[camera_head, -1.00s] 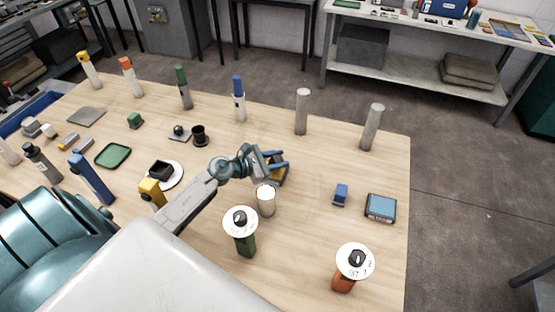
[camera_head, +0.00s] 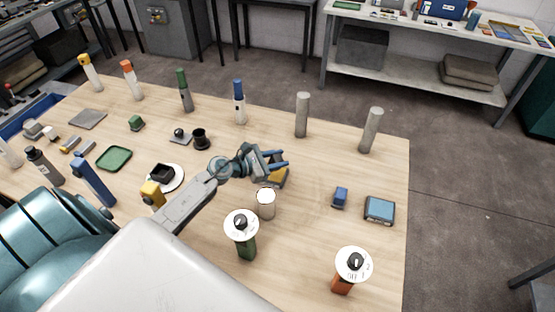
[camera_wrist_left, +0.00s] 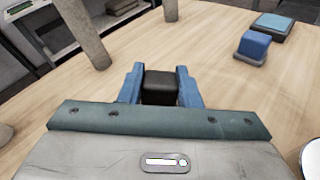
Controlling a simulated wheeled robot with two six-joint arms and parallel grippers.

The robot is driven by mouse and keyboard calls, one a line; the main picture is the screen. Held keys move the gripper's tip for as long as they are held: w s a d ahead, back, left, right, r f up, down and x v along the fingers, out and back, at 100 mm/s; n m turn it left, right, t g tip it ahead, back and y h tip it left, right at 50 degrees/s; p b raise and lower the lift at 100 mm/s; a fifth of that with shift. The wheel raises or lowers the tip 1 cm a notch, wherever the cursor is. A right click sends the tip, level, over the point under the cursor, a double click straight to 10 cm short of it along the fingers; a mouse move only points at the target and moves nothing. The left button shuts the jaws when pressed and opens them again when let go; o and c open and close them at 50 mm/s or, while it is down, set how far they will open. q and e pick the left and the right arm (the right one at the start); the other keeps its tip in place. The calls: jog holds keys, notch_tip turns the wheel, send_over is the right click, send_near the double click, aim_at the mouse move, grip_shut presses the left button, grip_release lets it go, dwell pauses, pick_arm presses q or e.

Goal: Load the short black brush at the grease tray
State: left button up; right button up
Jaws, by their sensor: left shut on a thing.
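My left gripper (camera_head: 279,159) is above the middle of the table, with its two blue fingers pointing right. In the left wrist view its fingers (camera_wrist_left: 161,86) are shut on a small dark block, which looks like the short black brush (camera_wrist_left: 160,88). In the head view the gripper mostly hides this block. A yellow and dark grey piece (camera_head: 278,177) lies just below the gripper. I cannot tell for sure which thing is the grease tray; a shallow green tray (camera_head: 114,157) lies at the left. My right gripper is not in view.
A white cylinder (camera_head: 266,204) stands close below the gripper. A blue block (camera_head: 340,197) and a blue-topped box (camera_head: 380,209) are at the right. Two grey posts (camera_head: 302,115) (camera_head: 370,130) stand behind.

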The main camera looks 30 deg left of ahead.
aim_at(278, 158)
pick_arm(q)
jog(key=shift+r+p, duration=1.8)
jog(key=shift+r, duration=0.85)
jog(key=shift+d+f, duration=0.1)
